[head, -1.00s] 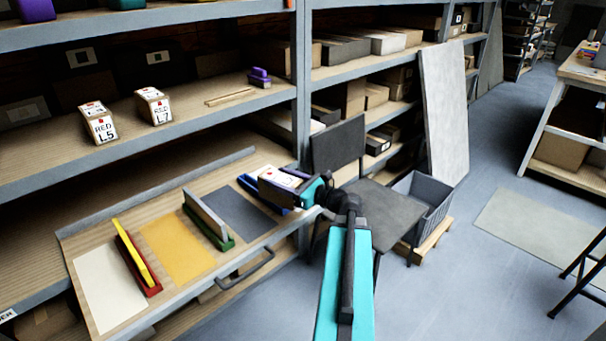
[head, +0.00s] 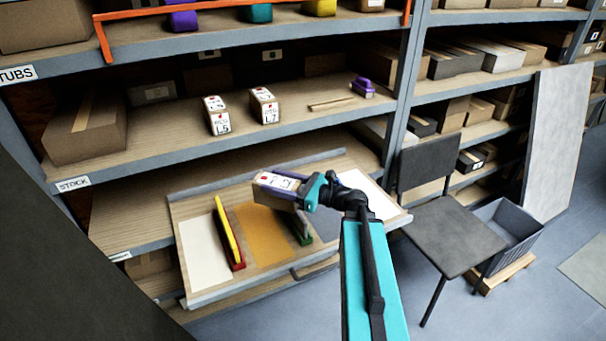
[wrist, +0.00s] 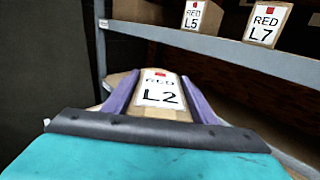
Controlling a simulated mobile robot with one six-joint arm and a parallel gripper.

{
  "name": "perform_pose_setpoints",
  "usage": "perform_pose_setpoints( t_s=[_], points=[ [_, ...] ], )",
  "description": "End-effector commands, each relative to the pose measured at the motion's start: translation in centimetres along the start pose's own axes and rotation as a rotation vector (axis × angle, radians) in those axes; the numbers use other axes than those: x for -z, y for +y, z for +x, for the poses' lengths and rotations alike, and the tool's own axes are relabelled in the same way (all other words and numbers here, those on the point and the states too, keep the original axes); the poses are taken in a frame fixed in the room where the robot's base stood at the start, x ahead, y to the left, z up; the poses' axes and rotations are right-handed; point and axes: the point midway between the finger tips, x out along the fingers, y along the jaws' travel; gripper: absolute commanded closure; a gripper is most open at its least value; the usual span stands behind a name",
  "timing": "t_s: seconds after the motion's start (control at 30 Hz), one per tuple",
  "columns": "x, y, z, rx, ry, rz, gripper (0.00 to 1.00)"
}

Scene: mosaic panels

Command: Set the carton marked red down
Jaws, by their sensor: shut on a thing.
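My gripper (head: 304,193) is shut on a carton (head: 276,183) with a white label and a red mark. In the wrist view the held carton (wrist: 160,93) reads RED L2 and sits between the two purple fingers. Two similar cartons, RED L5 (head: 217,116) and RED L7 (head: 263,106), stand on the stock shelf above. They also show in the wrist view, RED L5 (wrist: 194,14) and RED L7 (wrist: 266,22).
The sloped tray (head: 190,208) has a white panel (head: 205,250), a red and yellow divider (head: 229,235) and a green divider (head: 303,230). A purple-handled tool (head: 362,87) and wooden strips lie on the shelf. A chair (head: 440,215) and grey crate (head: 507,230) stand at right.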

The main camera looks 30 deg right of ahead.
Motion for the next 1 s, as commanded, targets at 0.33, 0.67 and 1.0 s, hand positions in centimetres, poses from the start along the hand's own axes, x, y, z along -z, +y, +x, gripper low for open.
perform_pose_setpoints(
  t_s=[0.33, 0.67, 1.0],
  points=[
    [-4.0, 7.7, 6.3, -0.184, -0.008, 0.000, 0.97],
    [-5.1, 11.7, 8.9, -0.274, -0.010, 0.001, 0.97],
    [-5.0, 11.8, 9.0, -0.278, -0.010, 0.000, 0.97]
  ],
)
